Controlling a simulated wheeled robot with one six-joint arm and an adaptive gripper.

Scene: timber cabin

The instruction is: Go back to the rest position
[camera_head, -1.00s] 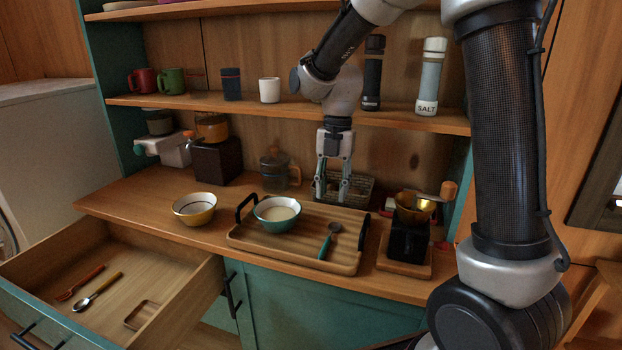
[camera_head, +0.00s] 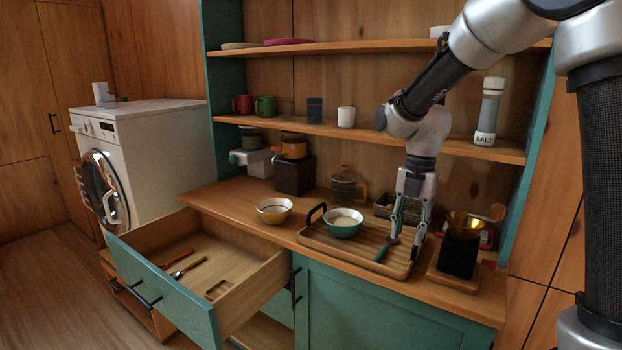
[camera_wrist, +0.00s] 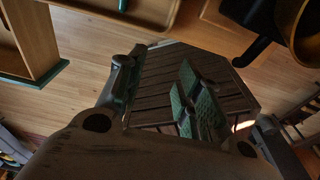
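My gripper (camera_head: 409,236) points downward, with its two fingers apart and nothing visible between them. In the head view it overlaps the right side of the wooden tray (camera_head: 318,240); I cannot tell its exact distance from the tray. The wrist view also shows the spread fingers of my gripper (camera_wrist: 160,90), with plank flooring and a dark slatted surface beyond. A teal-handled spoon (camera_head: 385,250) lies on the tray, left of the fingers. A green-and-white bowl (camera_head: 343,226) with pale contents sits on the tray's left part.
The drawer (camera_head: 170,290) stands open, with a red utensil and a spoon (camera_head: 188,268) inside. A yellow bowl (camera_head: 273,212) is on the counter. A gold-topped dripper (camera_head: 464,228) stands right of the tray. The shelf holds a salt grinder (camera_head: 488,112).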

